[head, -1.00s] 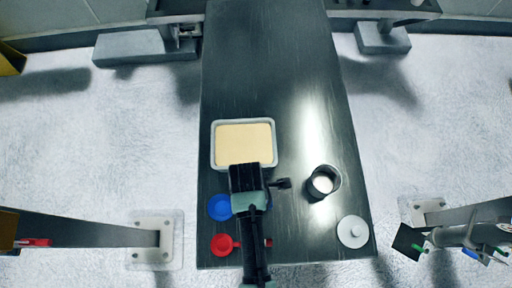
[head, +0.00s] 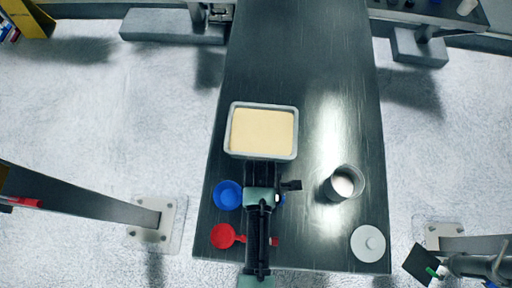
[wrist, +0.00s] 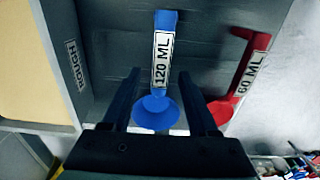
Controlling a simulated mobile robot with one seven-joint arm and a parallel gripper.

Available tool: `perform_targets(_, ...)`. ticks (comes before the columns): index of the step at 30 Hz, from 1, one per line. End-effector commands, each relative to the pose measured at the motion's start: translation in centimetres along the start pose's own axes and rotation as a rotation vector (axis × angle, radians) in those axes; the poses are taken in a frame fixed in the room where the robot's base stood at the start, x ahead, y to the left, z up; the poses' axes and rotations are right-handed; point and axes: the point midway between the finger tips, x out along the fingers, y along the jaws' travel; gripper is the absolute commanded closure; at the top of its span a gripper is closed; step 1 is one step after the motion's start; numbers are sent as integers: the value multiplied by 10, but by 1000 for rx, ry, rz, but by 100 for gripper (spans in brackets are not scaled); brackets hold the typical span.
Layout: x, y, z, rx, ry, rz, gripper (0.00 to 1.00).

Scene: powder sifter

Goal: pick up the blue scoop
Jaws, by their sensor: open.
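The blue scoop (head: 228,195) lies on the dark table left of my gripper in the head view. Its handle passes under my arm, and only the tip shows on the right. In the wrist view the blue scoop (wrist: 155,114) has its cup close to my gripper and its handle, labelled "120 ML", pointing up the picture. My gripper (wrist: 157,76) is open and empty, with one finger on each side of the scoop in that view. The gap in height between fingers and scoop is hard to tell. In the head view my gripper (head: 262,174) hides its own fingertips.
A tray of pale powder (head: 232,150) stands just beyond my gripper. A red scoop (head: 223,236), labelled "60 ML", lies nearer the front edge. A dark cup with white contents (head: 343,184) and a white lid (head: 368,243) are on the right. The far table is clear.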

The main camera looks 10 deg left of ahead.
Motion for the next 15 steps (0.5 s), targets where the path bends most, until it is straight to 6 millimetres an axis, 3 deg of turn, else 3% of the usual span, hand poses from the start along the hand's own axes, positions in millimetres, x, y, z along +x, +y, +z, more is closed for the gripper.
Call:
perform_targets(1,14,0,0,-1,0,0,40)
perform_targets(4,23,0,0,-1,0,0,40)
perform_targets(14,24,0,0,0,0,0,40)
perform_targets(15,24,0,0,0,0,0,46)
